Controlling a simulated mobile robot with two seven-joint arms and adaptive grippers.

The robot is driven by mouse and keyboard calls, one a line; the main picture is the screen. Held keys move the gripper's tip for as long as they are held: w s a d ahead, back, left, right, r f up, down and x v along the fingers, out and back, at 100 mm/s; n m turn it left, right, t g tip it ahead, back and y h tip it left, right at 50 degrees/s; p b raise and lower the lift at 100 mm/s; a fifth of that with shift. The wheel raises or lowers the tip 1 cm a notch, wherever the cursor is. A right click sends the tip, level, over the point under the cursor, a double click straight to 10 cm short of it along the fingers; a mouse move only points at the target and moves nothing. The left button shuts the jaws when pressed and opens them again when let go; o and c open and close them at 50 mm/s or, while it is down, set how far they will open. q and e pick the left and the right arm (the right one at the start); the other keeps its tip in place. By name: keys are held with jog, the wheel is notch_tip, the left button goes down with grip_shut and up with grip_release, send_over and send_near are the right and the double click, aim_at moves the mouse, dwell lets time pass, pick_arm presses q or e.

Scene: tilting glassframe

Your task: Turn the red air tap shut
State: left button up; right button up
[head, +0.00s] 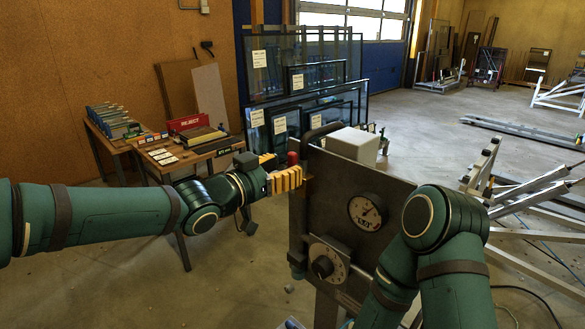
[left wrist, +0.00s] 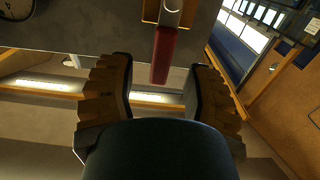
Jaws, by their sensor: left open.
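The red air tap (head: 293,158) shows as a small red piece at the left edge of a grey metal panel (head: 325,205). In the left wrist view its red lever (left wrist: 163,55) hangs from a metal fitting (left wrist: 170,12). My left gripper (head: 284,174), with orange ribbed fingers, is beside the panel's left edge. In the left wrist view the fingers (left wrist: 161,90) are spread wide, with the lever's end in the gap between them and no finger seen touching it. My right arm is folded in front of the panel's right side; its gripper is out of view.
The panel carries a round gauge (head: 365,211) and a black knob (head: 323,266) on a dial. A white box (head: 352,146) sits behind its top edge. Framed glass panes (head: 305,75) stand behind. A table with a red reject sign (head: 189,122) is at the left.

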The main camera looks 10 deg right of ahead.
aim_at(290, 165)
pick_arm(q)
jog(key=shift+x, duration=1.55)
jog(key=shift+a, duration=0.1)
grip_shut()
